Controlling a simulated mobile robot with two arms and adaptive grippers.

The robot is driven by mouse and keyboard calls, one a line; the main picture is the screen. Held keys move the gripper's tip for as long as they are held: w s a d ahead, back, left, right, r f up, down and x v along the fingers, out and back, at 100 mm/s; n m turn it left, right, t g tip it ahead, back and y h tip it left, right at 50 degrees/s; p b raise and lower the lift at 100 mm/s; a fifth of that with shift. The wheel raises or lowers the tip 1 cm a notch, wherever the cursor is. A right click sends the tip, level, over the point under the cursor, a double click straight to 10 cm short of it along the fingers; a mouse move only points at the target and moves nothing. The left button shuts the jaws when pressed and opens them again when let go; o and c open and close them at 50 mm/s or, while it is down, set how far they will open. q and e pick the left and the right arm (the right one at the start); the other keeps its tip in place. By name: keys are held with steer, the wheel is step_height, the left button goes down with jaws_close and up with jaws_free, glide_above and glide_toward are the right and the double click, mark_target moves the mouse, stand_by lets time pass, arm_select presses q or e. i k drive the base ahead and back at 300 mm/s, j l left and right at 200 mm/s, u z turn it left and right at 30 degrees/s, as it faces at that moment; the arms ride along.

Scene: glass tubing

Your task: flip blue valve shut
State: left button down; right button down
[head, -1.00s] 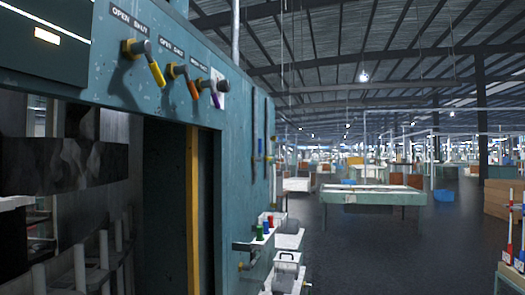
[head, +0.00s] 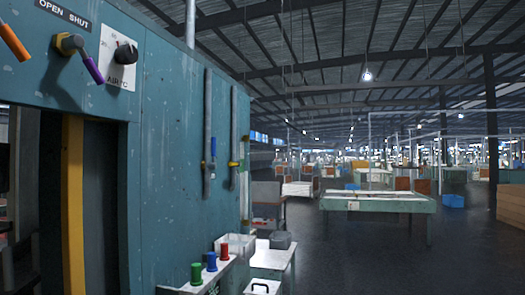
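A small blue handle (head: 213,147) shows on the left of two grey vertical pipes on the teal machine wall. It stands upright, in line with its pipe (head: 208,110), with a yellow fitting just below it. It looks like the blue valve, but it is small and I cannot read any open or shut label by it. Neither of my grippers is in view.
On the teal machine (head: 165,160) are an orange lever (head: 14,38), a purple lever (head: 93,70) under an "OPEN SHUT" label, and a black dial (head: 125,53). Green, blue and red spools stand on a shelf (head: 190,289). Open floor (head: 370,265) lies right.

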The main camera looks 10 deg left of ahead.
mark_target(212, 166)
steer(key=i+l+z, duration=0.1)
steer(key=i+l, duration=0.15)
steer(key=i, duration=0.2)
steer(key=i+l, duration=0.25)
steer(key=i, duration=0.2)
steer(key=z, duration=0.05)
